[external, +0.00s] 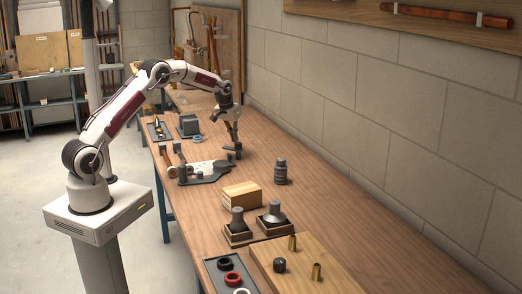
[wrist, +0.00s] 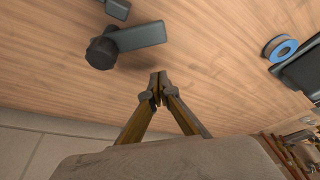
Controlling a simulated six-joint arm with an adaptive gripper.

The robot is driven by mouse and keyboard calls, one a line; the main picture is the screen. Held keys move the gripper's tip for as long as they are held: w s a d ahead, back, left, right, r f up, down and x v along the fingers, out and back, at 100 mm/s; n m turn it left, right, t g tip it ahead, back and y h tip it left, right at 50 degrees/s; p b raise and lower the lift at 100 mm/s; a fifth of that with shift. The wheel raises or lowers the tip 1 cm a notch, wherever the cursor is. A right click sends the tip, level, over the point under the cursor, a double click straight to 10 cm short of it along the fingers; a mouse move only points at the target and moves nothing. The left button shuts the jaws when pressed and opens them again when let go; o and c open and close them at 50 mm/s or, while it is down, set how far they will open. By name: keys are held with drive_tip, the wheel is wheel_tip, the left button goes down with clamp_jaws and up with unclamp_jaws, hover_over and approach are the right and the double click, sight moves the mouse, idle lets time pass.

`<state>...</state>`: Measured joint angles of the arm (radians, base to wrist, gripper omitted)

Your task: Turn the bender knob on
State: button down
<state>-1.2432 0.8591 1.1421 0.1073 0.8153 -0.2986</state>
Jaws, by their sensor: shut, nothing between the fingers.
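In the wrist view a dark round knob (wrist: 101,53) with a flat grey bar (wrist: 142,36) stands over the wooden bench, at upper left. I take it to be the bender knob. My gripper (wrist: 158,76) is shut and empty, to the right of the knob and below the bar in the picture, apart from both. In the external view my gripper (external: 236,143) points down at the far end of the bender (external: 207,171), a grey and white tool on the bench. A small dark part shows just under the fingertips; whether they touch it I cannot tell.
A blue-centred roll (wrist: 281,48) lies at right in the wrist view.

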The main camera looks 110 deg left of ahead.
sight(226, 146)
drive_tip(key=shift+a+f, duration=0.1)
drive_tip(key=shift+f, duration=0.45)
drive_tip(key=shift+s+d, duration=0.15)
drive_tip(key=shift+d, duration=1.75)
drive_tip(key=shift+s+d, duration=0.15)
drive_tip(key=shift+d, duration=0.25)
drive_tip(key=shift+s+d, duration=0.15)
drive_tip(key=shift+d, duration=1.8)
drive_tip(key=shift+w+d+f, duration=0.1)
drive_tip(key=shift+w+d, duration=0.15)
drive_tip(key=shift+s+a, duration=0.15)
